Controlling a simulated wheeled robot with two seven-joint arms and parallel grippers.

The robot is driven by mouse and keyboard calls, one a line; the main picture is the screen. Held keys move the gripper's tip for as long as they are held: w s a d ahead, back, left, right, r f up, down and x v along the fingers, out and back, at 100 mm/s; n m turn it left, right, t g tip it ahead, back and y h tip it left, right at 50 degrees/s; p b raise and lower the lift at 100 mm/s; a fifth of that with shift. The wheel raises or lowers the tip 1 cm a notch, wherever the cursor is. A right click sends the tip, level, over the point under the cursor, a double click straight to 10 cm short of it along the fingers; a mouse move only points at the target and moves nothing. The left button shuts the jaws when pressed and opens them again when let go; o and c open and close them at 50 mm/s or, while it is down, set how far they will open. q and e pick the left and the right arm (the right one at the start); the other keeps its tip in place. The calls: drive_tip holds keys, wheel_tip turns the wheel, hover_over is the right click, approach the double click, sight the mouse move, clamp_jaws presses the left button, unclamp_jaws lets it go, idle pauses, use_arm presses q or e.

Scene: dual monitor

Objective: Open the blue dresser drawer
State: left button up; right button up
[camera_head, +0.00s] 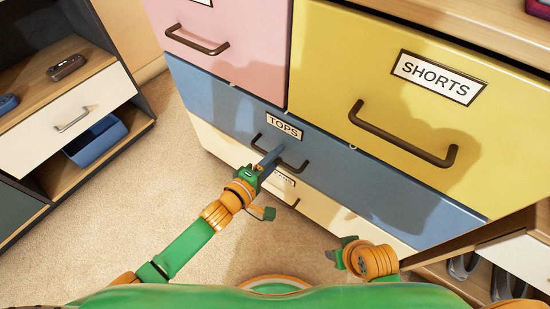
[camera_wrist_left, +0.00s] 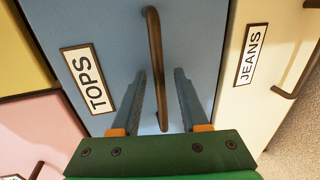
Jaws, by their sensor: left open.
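The blue dresser drawer (camera_head: 345,160) is labelled TOPS and looks shut, flush with its neighbours. Its dark bar handle (camera_head: 279,152) sits below the label. My left gripper (camera_head: 270,157) is at this handle. In the left wrist view, the handle (camera_wrist_left: 155,60) runs between the two open fingers of my left gripper (camera_wrist_left: 163,85), with a gap on either side. The blue drawer face (camera_wrist_left: 118,30) fills the middle of that view. My right gripper (camera_head: 338,255) is low in the head view, away from the dresser handles; its jaws are not clear.
A pink drawer (camera_head: 235,50) and a yellow SHORTS drawer (camera_head: 440,120) lie above the blue one. A cream JEANS drawer (camera_head: 215,143) is below. A shelf unit (camera_head: 80,105) stands at left, with carpet (camera_head: 150,190) between. Shoes (camera_head: 463,265) are at lower right.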

use_arm(q)
clamp_jaws()
idle(1.4)
